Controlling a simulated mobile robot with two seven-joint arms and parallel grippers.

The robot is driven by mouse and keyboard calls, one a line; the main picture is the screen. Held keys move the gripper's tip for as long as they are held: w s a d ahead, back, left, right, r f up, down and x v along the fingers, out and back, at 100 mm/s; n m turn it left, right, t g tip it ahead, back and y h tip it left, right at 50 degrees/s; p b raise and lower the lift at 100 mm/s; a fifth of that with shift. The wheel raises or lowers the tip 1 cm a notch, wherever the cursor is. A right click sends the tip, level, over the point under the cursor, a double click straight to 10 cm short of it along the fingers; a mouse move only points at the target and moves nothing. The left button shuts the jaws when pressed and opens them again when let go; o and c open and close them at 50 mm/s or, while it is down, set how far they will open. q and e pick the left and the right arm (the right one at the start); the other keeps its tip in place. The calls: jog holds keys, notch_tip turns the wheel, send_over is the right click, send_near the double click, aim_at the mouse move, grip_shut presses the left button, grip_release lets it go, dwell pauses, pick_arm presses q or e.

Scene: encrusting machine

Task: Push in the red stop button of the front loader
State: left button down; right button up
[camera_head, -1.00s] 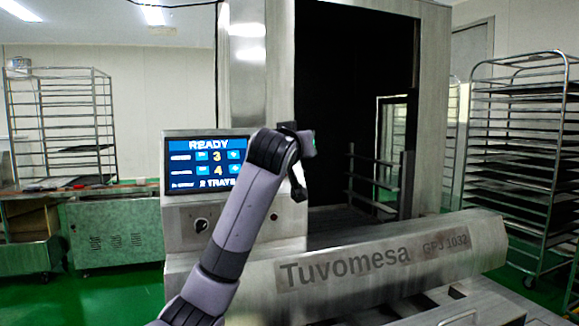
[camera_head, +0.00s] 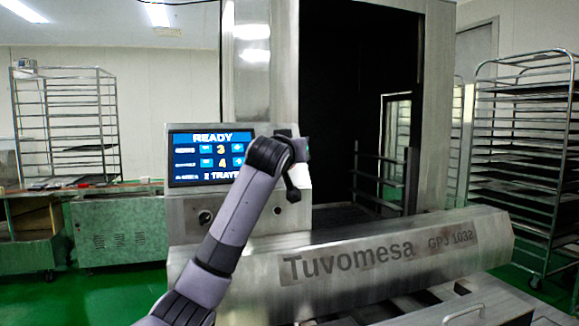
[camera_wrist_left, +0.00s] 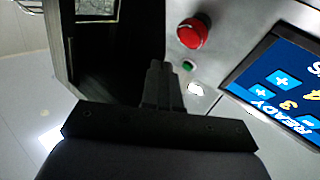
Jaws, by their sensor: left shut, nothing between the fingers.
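The red stop button (camera_wrist_left: 193,32) is a round red knob on the grey control panel, at the upper middle right of the left wrist view. It stands out from the panel. In the head view my left arm covers that part of the panel, and I cannot make the button out. My left gripper (camera_wrist_left: 158,68) is shut and empty, with its dark fingers pointing up the wrist picture. The fingertips appear left of and below the red button, apart from it in the picture. The distance in depth is unclear. My right gripper is in neither view.
A green button (camera_wrist_left: 188,66) and a pale knob (camera_wrist_left: 195,89) sit below the red button in the wrist view. The READY screen (camera_head: 211,158) is beside them. The Tuvomesa cover (camera_head: 390,254) juts out in front. The dark machine opening (camera_head: 340,80) lies right of the panel.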

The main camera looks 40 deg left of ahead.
pick_arm(q)
jog(key=shift+w+a+f, duration=0.25)
jog(key=shift+a+f, duration=0.1)
jog(key=shift+a, duration=0.15)
jog(key=shift+w+a+f, duration=0.25)
jog(key=shift+a+f, duration=0.1)
jog(key=shift+a, duration=0.1)
dwell(1.1)
dwell(0.5)
jog(key=shift+w+a+f, duration=0.15)
jog(key=shift+a+f, duration=0.1)
jog(key=shift+a, duration=0.05)
jog(key=shift+w+a+f+p, duration=0.15)
jog(key=shift+a+f+p, duration=0.15)
jog(key=shift+a+p, duration=0.05)
dwell(0.8)
jog(key=shift+s+d+r, duration=0.3)
jog(key=shift+d+r, duration=0.15)
jog(key=shift+d, duration=0.2)
